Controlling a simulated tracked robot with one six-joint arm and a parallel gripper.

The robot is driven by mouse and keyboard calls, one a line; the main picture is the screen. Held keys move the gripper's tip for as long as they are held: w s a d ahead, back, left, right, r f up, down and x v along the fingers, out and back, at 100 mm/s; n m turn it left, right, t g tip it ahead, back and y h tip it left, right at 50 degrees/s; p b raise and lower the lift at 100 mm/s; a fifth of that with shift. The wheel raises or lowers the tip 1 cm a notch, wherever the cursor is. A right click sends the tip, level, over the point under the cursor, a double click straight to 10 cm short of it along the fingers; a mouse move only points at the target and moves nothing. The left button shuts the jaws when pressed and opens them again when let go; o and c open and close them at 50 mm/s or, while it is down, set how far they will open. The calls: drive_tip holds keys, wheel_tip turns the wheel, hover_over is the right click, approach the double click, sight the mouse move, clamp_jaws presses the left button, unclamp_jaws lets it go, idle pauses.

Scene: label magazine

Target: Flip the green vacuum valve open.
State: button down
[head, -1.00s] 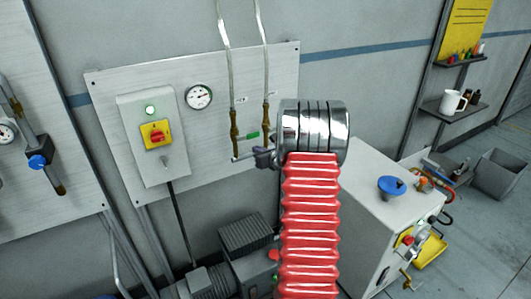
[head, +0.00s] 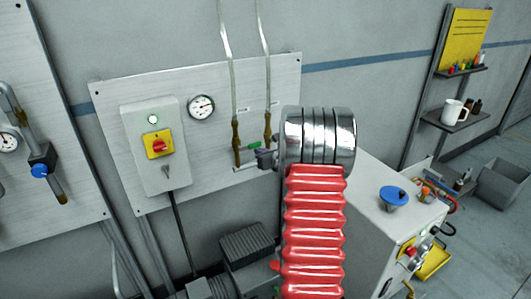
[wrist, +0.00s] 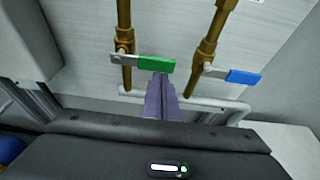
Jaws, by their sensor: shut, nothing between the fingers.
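The green valve handle (wrist: 157,64) lies level in the wrist view, on a metal lever running right from the left brass pipe (wrist: 123,45). It also shows in the head view as a small green bar (head: 254,146). My gripper (wrist: 161,76) is shut and empty, with its tips at the underside of the green handle, near its right half. Whether they touch it I cannot tell. In the head view my gripper (head: 265,158) is just below and right of the handle, partly hidden by my wrist.
A blue valve handle (wrist: 243,76) sits on the right brass pipe, close to the right of my gripper. A pale horizontal pipe (wrist: 205,103) runs below. A switch box (head: 154,145) and gauge (head: 201,107) are on the panel to the left. A grey cabinet (head: 365,205) stands right.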

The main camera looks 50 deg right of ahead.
drive_tip(key=shift+d+r, duration=0.1)
drive_tip(key=shift+r, duration=0.3)
drive_tip(key=shift+r+n+h, duration=0.3)
drive_tip(key=shift+r+n, duration=0.2)
drive_tip(key=shift+r, duration=0.55)
drive_tip(key=w+a+r+n+h, duration=0.1)
drive_tip(key=a+r+n, duration=0.1)
drive_tip(key=a+r, duration=0.3)
drive_tip(key=shift+w, duration=0.3)
idle(0.9)
drive_tip(key=shift+w+a, duration=0.1)
drive_tip(key=shift+a, duration=0.15)
drive_tip(key=shift+r, duration=0.1)
idle(0.3)
